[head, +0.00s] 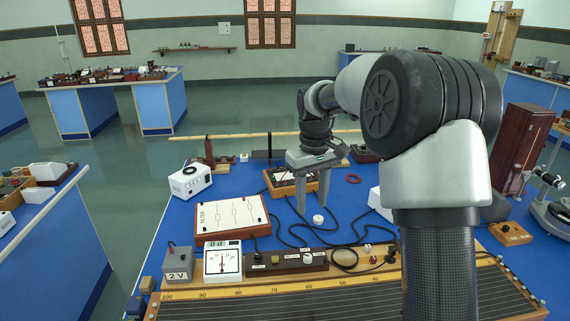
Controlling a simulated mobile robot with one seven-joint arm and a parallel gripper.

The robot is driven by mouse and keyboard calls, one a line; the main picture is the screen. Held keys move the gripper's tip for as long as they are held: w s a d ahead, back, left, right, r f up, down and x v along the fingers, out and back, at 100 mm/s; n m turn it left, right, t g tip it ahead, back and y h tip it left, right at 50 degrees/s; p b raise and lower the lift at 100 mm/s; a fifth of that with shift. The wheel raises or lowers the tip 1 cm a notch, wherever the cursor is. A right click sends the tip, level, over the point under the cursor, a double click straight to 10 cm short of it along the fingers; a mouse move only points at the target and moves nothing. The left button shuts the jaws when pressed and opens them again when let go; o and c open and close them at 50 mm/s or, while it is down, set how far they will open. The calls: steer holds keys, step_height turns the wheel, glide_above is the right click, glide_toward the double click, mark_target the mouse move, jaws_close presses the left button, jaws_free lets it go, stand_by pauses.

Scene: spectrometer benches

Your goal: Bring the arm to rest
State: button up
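My arm reaches forward from the right side of the head view, over the blue bench (235,185). My gripper (312,208) points down above the middle of the bench. Its two grey fingers are apart, with nothing visible between them. A small white round piece (318,220) shows just below the fingertips. I cannot tell whether the fingers touch the bench. A wooden-framed meter board (280,185) stands behind the fingers, partly hidden by them.
Dark cables (291,235) lie nearby. A long scaled wire board (330,302) crosses the front. My arm hides part of the right side.

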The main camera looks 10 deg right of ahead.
steer(key=s+r+m+t+p, duration=0.1)
steer(key=s+r+t+p, duration=0.1)
steer(key=s+r, duration=0.7)
steer(key=s+r+m+t+p, duration=0.15)
steer(key=s+r, duration=0.45)
steer(key=s, duration=0.6)
steer(key=s+f+m+t+p, duration=0.1)
steer(key=s, duration=0.8)
steer(key=shift+s+f+m+t, duration=0.2)
steer(key=shift+m+t, duration=0.15)
